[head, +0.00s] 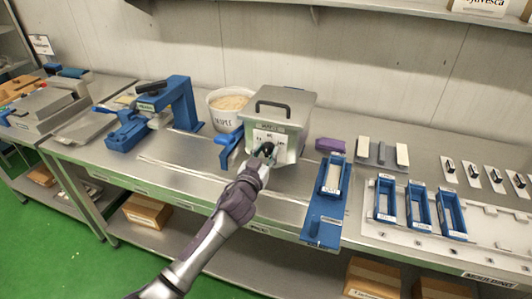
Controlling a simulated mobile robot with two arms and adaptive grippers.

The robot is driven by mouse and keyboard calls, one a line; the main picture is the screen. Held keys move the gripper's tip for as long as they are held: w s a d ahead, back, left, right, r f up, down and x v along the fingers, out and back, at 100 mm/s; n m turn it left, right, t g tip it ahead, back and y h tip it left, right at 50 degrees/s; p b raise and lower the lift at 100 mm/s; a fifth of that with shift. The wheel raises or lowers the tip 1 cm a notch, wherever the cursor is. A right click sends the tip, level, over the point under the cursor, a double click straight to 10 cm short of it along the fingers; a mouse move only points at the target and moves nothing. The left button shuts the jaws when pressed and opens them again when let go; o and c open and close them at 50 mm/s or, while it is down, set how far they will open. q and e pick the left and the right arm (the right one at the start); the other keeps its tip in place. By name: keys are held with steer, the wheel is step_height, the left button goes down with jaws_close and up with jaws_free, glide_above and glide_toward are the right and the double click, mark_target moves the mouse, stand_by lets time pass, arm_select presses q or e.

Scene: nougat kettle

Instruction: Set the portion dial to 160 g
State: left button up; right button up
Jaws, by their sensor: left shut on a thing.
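The portioning machine is a grey metal box (285,102) with a black handle on its lid. It stands on the steel bench in the middle of the head view. On its front is a white scale plate (268,136) with small marks that are too small to read for certain. The dark portion dial (267,148) sits low on this plate, partly covered by my gripper. My left gripper (263,154) is shut on the dial, its arm reaching up from the bottom of the view. The dial's setting cannot be read. My right gripper is not in view.
A blue lever (228,147) is at the machine's left side, near a white tub (230,105) and a blue press (180,103). A blue former (328,193) lies right of my gripper, with several blue frames beyond. The bench left of my arm is mostly clear.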

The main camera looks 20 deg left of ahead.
arm_select(q)
steer(key=m, duration=0.5)
steer(key=shift+m, duration=0.3)
steer(key=m, duration=0.6)
steer(key=shift+d, duration=0.1)
steer(key=shift+f, duration=0.1)
stand_by(0.3)
steer(key=o, duration=1.1)
steer(key=shift+o, duration=0.2)
steer(key=shift+s, duration=0.1)
steer(key=s, duration=1.2)
steer(key=shift+a, duration=0.2)
steer(key=shift+w, duration=0.1)
